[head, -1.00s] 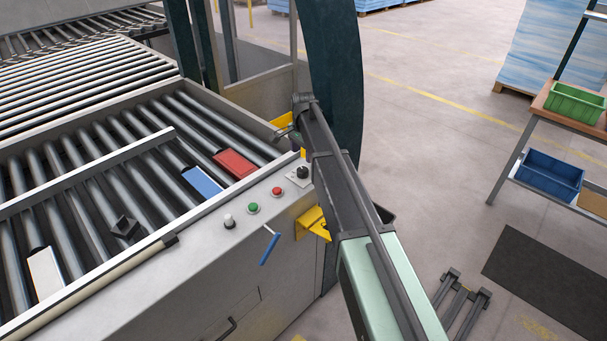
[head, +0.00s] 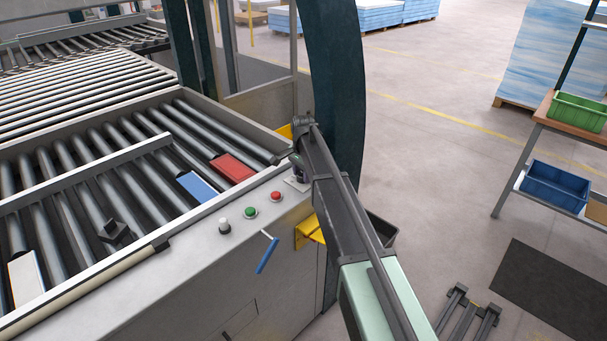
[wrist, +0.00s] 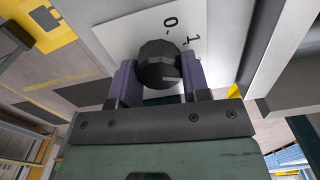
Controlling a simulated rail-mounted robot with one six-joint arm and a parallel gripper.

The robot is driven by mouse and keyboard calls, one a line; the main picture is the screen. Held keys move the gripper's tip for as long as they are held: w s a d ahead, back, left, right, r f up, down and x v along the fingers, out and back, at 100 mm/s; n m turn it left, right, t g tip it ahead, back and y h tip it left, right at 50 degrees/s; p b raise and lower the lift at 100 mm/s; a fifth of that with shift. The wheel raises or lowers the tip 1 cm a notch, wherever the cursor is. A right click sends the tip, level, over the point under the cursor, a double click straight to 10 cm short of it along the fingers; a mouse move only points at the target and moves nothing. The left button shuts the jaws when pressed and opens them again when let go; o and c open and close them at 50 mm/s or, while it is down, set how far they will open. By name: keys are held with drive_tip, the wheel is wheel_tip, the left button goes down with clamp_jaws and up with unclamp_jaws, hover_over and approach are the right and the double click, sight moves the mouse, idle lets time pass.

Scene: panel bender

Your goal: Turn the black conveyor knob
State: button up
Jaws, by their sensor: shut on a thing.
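The black conveyor knob (wrist: 158,64) sits on a white plate (wrist: 125,38) marked 0 and 1 in the wrist view. A light pointer line shows on the knob's lower right side, near the right finger. My gripper (wrist: 157,82) is shut on the knob, with a purple finger on each side of it. In the head view my gripper (head: 298,172) is at the right end of the panel's control row, and my arm hides much of it. The white plate's edge (head: 293,184) shows there beside the gripper; the knob itself is mostly hidden.
Red (head: 277,196), green (head: 250,212) and white (head: 224,226) buttons sit left of the knob. A blue-handled lever (head: 267,255) sticks out below them. Red (head: 232,167) and blue (head: 198,186) pieces lie on the rollers. A yellow bracket (head: 308,231) is below my arm.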

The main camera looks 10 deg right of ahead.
drive_tip(key=shift+n, duration=0.4)
drive_tip(key=n, duration=0.3)
drive_tip(key=shift+n, duration=0.3)
drive_tip(key=n, duration=0.3)
drive_tip(key=shift+a+n, duration=0.1)
drive_tip(key=shift+n, duration=0.2)
drive_tip(key=n, duration=0.4)
drive_tip(key=shift+a+n, duration=0.1)
drive_tip(key=shift+n, duration=1.8)
drive_tip(key=o, duration=0.9)
drive_tip(key=shift+o, duration=0.2)
